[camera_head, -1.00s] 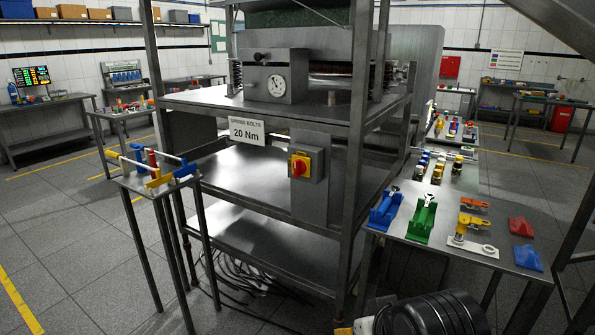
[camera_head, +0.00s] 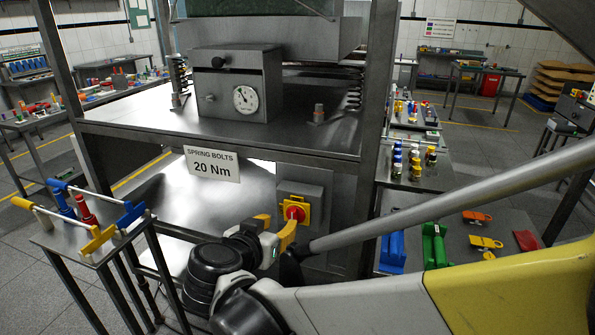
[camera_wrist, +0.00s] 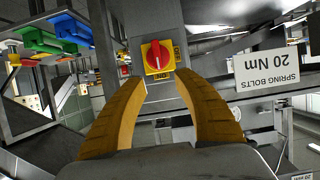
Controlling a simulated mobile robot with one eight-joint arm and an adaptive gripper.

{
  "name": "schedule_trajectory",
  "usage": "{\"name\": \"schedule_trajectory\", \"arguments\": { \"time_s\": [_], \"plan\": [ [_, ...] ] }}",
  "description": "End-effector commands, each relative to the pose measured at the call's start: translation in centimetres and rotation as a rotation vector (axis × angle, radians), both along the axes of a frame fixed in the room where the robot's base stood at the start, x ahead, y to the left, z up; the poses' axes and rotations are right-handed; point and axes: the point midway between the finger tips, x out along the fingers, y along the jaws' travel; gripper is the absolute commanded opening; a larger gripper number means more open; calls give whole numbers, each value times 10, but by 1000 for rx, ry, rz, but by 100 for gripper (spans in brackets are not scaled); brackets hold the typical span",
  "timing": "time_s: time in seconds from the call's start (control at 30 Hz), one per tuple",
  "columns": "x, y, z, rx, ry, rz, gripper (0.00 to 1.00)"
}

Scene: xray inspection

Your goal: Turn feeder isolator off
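The feeder isolator is a red rotary knob (camera_head: 295,212) on a yellow plate, fixed to a grey box (camera_head: 318,192) under the bench top. In the wrist view the knob (camera_wrist: 153,58) shows face-on, its grip bar running roughly up and down the picture. Small lettering on the plate is too small to read surely. My gripper (camera_head: 277,229) is in front of the isolator. In the wrist view my gripper (camera_wrist: 158,80) is open, its two orange fingers spread and empty. The knob lies just beyond the fingertips, between them sideways, with no clear contact.
A "SPRING BOLTS 20 Nm" sign (camera_head: 212,164) hangs left of the isolator. The bench's steel post (camera_head: 372,90) rises to its right. A small stand with coloured handles (camera_head: 90,225) is at left; a table with blue and green holders (camera_head: 434,245) is at right.

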Motion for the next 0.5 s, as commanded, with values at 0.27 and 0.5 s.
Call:
{"name": "schedule_trajectory", "arguments": {
  "time_s": [0.27,0.5],
  "plan": [
    [38,-14,-20,1,-4,-4,36],
    [76,-28,-36,1,-3,-3,36]
  ]
}}
